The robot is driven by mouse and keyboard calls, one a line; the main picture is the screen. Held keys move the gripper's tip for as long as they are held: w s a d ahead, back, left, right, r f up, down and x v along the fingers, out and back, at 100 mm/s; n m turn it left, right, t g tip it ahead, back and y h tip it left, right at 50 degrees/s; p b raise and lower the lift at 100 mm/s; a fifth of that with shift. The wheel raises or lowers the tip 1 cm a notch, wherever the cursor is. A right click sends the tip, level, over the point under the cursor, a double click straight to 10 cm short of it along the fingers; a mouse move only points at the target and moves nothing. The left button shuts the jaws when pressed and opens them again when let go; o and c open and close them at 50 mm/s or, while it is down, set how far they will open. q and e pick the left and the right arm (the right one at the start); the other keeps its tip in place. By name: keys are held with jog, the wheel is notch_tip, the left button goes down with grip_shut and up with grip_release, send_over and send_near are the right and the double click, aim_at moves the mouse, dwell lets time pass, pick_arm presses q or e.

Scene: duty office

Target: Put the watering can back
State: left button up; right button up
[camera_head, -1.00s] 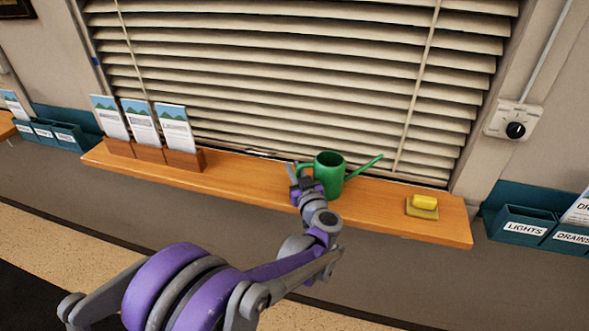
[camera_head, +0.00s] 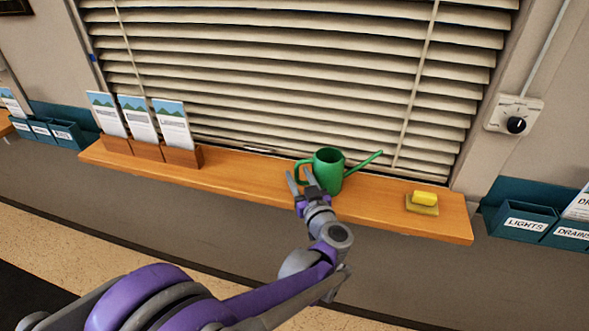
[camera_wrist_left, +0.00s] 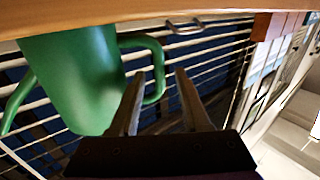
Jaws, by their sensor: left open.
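The green watering can (camera_head: 330,171) stands upright on the wooden window sill (camera_head: 235,178), with its spout to the right and its handle to the left. My left gripper (camera_head: 301,178) is at the handle side of the can, in front of the sill's back edge. It is open. In the left wrist view the can (camera_wrist_left: 78,82) is at the left, upside down in the picture. There the open fingers (camera_wrist_left: 158,76) point at the handle loop, which shows between and behind their tips; whether they touch it I cannot tell. My right gripper is not in view.
A yellow sponge (camera_head: 424,198) lies on a small dish to the right of the can. Wooden holders with leaflets (camera_head: 140,125) stand at the sill's left end. Blinds (camera_head: 290,80) rise behind. Teal wall bins (camera_head: 525,220) hang at the right. The sill between leaflets and can is clear.

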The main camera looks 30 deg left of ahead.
pick_arm(q)
jog(key=s+d+r+m+t+h, duration=0.2)
jog(key=d+r+m+t+h, duration=0.15)
jog(key=d, duration=0.25)
jog(key=s+d+r+m+t+h, duration=0.2)
jog(key=d+m+t+h, duration=0.1)
jog(key=d+h, duration=0.25)
jog(key=s+d+f+m+g+h, duration=0.3)
jog(key=s+d+f+m+h, duration=0.1)
jog(key=d+h, duration=0.2)
jog(key=s+a+f+g+y, duration=0.1)
jog(key=s+a+f+g, duration=0.1)
jog(key=s+f+g, duration=0.3)
jog(key=s+a+f+g+y, duration=0.1)
jog(key=s+a+f+g, duration=0.2)
jog(key=s+f, duration=0.8)
jog(key=s+g, duration=0.2)
jog(key=s, duration=0.1)
jog(key=shift+s+a+f+n+b, duration=0.2)
jog(key=shift+a+f+n+b, duration=0.05)
jog(key=shift+n+b, duration=0.1)
